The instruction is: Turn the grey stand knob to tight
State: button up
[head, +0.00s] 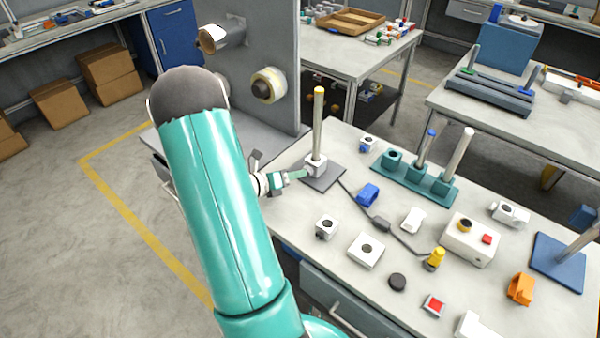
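The grey stand has a flat grey base plate (325,181) at the near left of the workbench. A pale upright post (318,120) with a yellow tip rises from it, through a whitish block (316,165) low on the post. My gripper (302,174) reaches in from the left, its teal fingers pointing right at the block's left side. The fingertips meet or nearly meet the block there. I cannot make out the knob separately; it is small or hidden at the fingertips. Whether the fingers are shut on it is too small to tell.
A teal rack (408,182) with posts stands behind right. A blue clamp (368,194), a white block (366,250) and a cable (353,205) lie right of the stand. A grey panel (270,50) with reels stands behind left. Small parts crowd the bench's right side.

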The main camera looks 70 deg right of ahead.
aim_at(308, 171)
jog(key=shift+x, duration=1.6)
jog(key=c, duration=0.7)
jog(key=shift+m+t, duration=0.3)
jog(key=m+t, duration=0.2)
jog(key=m, duration=0.1)
jog(key=shift+s+a+r, duration=0.1)
jog(key=shift+s+r, duration=0.05)
jog(key=m+t, duration=0.1)
jog(key=m+t+h, duration=0.1)
jog(key=m, duration=0.2)
jog(key=shift+s+a+t+h, duration=0.1)
jog(key=shift+s+t+h, duration=0.2)
jog(key=shift+t+h, duration=0.1)
jog(key=shift+m, duration=0.3)
jog(key=o, duration=0.7)
